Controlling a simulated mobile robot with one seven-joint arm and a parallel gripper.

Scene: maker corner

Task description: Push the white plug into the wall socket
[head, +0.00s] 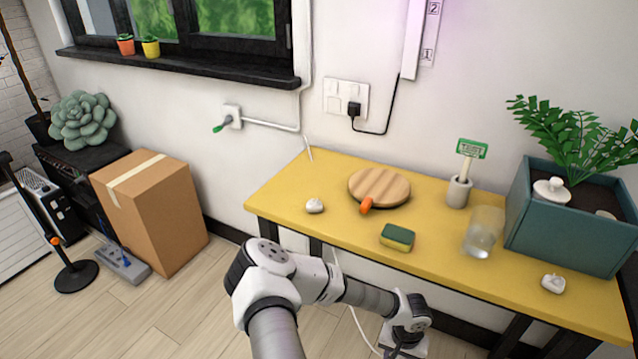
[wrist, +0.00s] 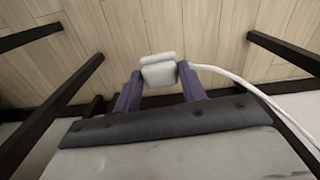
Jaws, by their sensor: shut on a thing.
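In the wrist view the white plug (wrist: 158,72) sits between the two purple fingers of my gripper (wrist: 160,74), which is shut on it. A white cable (wrist: 235,77) runs from the plug to the right. In the head view my gripper (head: 404,348) is low at the bottom edge, in front of the table and below its top; the plug is hard to make out there. The white wall socket (head: 332,88) is on the wall behind the table, far above my gripper. A black plug (head: 354,109) fills its lower right part.
The yellow table (head: 290,190) stands between my gripper and the wall. It carries a round wooden board (head: 380,185), a sponge (head: 397,237), a glass (head: 482,235) and a teal planter (head: 565,230). A cardboard box (head: 150,215) stands left. A white cable (head: 358,325) hangs near my arm.

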